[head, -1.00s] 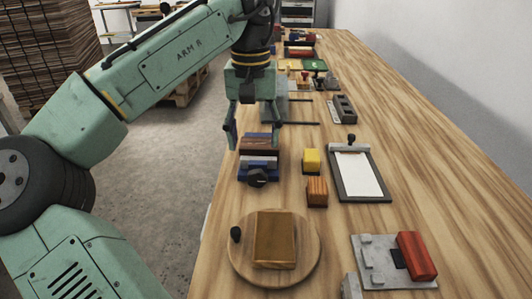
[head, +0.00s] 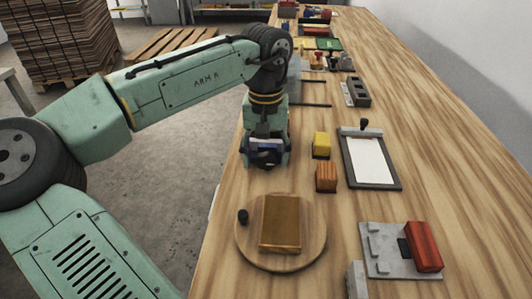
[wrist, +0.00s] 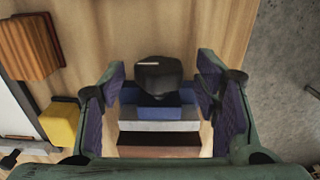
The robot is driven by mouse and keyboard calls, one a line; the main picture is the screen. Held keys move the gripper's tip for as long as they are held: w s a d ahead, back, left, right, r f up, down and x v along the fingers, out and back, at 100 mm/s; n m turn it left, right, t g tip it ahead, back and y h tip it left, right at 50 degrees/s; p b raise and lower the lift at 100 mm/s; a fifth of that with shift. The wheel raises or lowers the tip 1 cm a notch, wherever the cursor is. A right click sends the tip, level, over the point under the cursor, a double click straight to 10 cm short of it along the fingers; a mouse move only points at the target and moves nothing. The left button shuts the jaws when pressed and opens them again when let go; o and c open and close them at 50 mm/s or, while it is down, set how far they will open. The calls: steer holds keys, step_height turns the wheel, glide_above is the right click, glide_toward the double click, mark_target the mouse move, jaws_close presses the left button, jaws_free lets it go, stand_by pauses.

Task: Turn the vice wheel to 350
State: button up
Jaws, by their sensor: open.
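The vice (wrist: 160,126) lies between my fingers in the wrist view, showing blue, white and dark brown bands. Its black wheel (wrist: 158,76) is at its end, near the level of my fingertips. My gripper (wrist: 160,95) is open, with one finger on each side of the vice and gaps between the fingers and the wheel. In the head view my gripper (head: 266,157) is low over the left edge of the bench and hides most of the vice. No marking or number on the wheel can be read.
On the wooden bench (head: 440,140), a yellow block (head: 321,145) and an orange-brown block (head: 326,177) stand just right of my gripper. A round board (head: 309,216) with a brown block is nearer. A clipboard (head: 372,160) lies farther right. The floor is left of the bench.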

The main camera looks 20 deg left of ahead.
steer(key=shift+c, duration=0.3)
steer(key=c, duration=1.1)
